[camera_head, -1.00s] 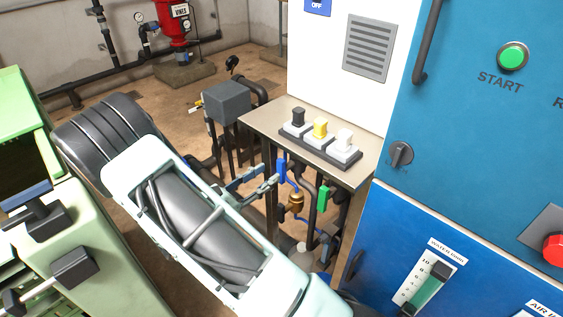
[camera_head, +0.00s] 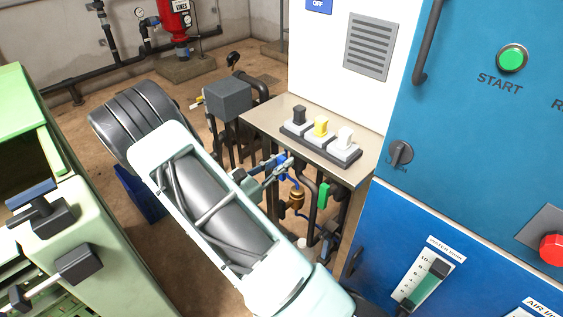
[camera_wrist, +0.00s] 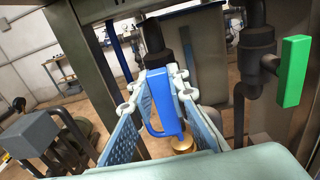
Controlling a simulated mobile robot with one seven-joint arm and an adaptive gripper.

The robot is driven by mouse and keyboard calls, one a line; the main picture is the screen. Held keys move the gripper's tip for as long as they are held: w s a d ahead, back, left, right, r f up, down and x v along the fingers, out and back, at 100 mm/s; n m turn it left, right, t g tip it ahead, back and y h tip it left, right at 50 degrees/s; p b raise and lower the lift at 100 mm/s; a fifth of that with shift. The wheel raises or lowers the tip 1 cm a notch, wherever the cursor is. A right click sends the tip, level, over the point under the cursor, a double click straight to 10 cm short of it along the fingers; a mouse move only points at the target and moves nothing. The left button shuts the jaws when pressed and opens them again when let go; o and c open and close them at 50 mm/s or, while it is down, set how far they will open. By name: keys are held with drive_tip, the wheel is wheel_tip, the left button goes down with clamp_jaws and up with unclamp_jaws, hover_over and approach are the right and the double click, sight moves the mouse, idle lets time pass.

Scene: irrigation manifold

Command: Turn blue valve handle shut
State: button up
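The blue valve handle (camera_wrist: 165,100) is upright in the middle of the wrist view, in front of a dark pipe. My gripper (camera_wrist: 160,74) has one fingertip on each side of it, close against its edges, and appears shut on it. In the head view my gripper (camera_head: 283,164) reaches the pipes below the steel shelf. Its fingers largely cover the blue handle (camera_head: 283,173) there. How far the handle is turned is hard to tell.
A green handle (camera_wrist: 292,72) stands to the right; it also shows in the head view (camera_head: 323,195). A brass fitting (camera_head: 295,199) is below. The shelf (camera_head: 268,118) overhangs the pipes, with a blue cabinet (camera_head: 400,240) to the right and a grey box (camera_head: 228,99) to the left.

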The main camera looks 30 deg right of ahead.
clamp_jaws()
drive_tip(key=m+b, duration=0.3)
drive_tip(key=s+m+b, duration=0.1)
drive_tip(key=shift+d+f+b, duration=0.15)
drive_tip(key=shift+f+b, duration=0.2)
drive_tip(key=shift+b, duration=0.05)
drive_tip(key=m+b, duration=0.5)
drive_tip(key=b, duration=0.1)
drive_tip(key=shift+s+d+f+m, duration=0.15)
drive_tip(key=shift+s+f+m, duration=0.25)
drive_tip(key=m+b, duration=0.2)
drive_tip(key=b, duration=0.1)
drive_tip(key=m+b, duration=0.3)
drive_tip(key=b, duration=0.1)
drive_tip(key=f+m+b, duration=0.1)
drive_tip(key=m+b, duration=0.2)
drive_tip(key=shift+s+d+f+b, duration=0.1)
drive_tip(key=shift+s+b, duration=0.2)
drive_tip(key=shift+b, duration=0.1)
